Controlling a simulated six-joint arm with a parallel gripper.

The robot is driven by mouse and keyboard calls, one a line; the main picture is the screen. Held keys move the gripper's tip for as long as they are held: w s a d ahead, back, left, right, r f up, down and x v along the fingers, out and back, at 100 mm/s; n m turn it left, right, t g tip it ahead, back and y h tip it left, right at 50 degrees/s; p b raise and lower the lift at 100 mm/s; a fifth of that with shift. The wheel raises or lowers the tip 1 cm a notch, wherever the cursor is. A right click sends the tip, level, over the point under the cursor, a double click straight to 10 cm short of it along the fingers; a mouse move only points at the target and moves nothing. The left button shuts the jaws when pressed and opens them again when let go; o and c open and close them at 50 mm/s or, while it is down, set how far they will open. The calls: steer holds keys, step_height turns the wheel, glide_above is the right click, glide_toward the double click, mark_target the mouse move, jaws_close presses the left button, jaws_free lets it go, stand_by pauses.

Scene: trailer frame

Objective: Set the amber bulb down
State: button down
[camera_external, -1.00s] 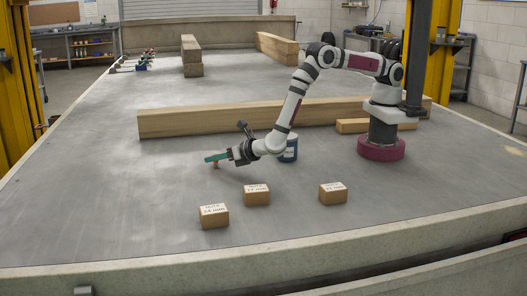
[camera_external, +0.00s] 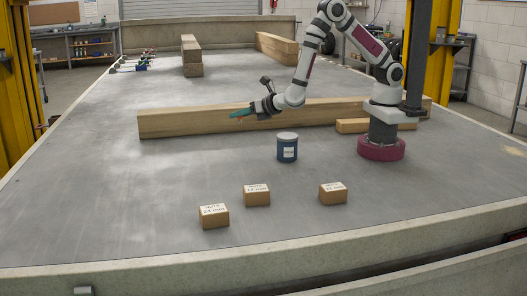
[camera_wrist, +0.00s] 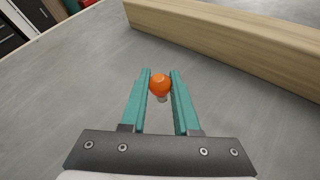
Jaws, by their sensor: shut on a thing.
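The amber bulb (camera_wrist: 160,84) is orange and round with a pale base, and shows between the two teal fingertips in the wrist view. My gripper (camera_wrist: 160,86) is shut on it. In the external view my gripper (camera_external: 236,114) is raised in front of the long wooden beam, clear of the table. The bulb is small and hard to make out in that view, near the fingertips.
A long wooden beam (camera_external: 200,122) lies behind my gripper. A blue can (camera_external: 287,148) stands to the right and nearer. Labelled boxes (camera_external: 214,216), (camera_external: 257,195) and (camera_external: 333,194) sit near the front. The grey deck (camera_external: 110,190) is bare at left.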

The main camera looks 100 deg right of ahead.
steer(key=s+m+g+h, duration=0.2)
steer(key=s+m+g, duration=0.1)
steer(key=s, duration=0.7)
glide_above(257, 161)
step_height(257, 161, down, 7)
steer(key=shift+a+r, duration=0.1)
steer(key=shift+f, duration=1.9)
steer(key=c, duration=0.7)
jaws_free()
steer(key=shift+f, duration=0.1)
steer(key=shift+o, duration=0.2)
